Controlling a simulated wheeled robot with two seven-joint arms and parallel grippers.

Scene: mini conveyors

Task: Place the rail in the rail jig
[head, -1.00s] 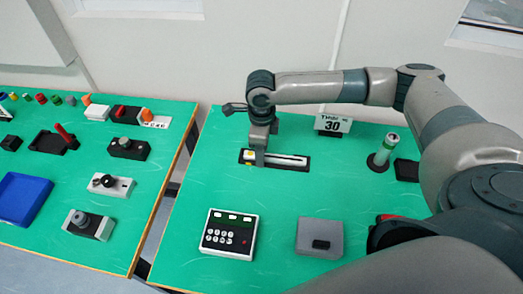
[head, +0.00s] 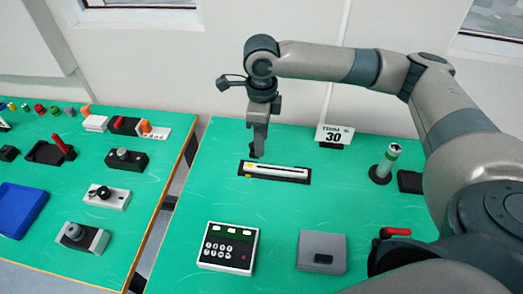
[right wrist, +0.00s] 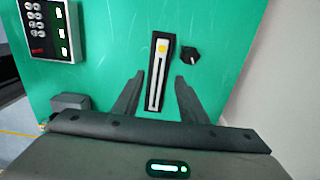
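The rail (head: 277,171) is a long white bar with a dark slot and a yellow end. It lies in the black rail jig (head: 303,181) on the right table. In the right wrist view the rail (right wrist: 156,85) lies lengthwise inside the dark jig (right wrist: 168,95), its yellow end farther from the gripper. My right gripper (head: 257,155) is above the yellow end of the rail, apart from it. My left gripper does not show.
A sign reading 30 (head: 334,136) stands behind the jig. A white-green cylinder (head: 388,161) stands to the right. A keypad box (head: 229,246) and a grey box (head: 321,252) are in front. The left table (head: 25,240) holds several devices and a blue tray.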

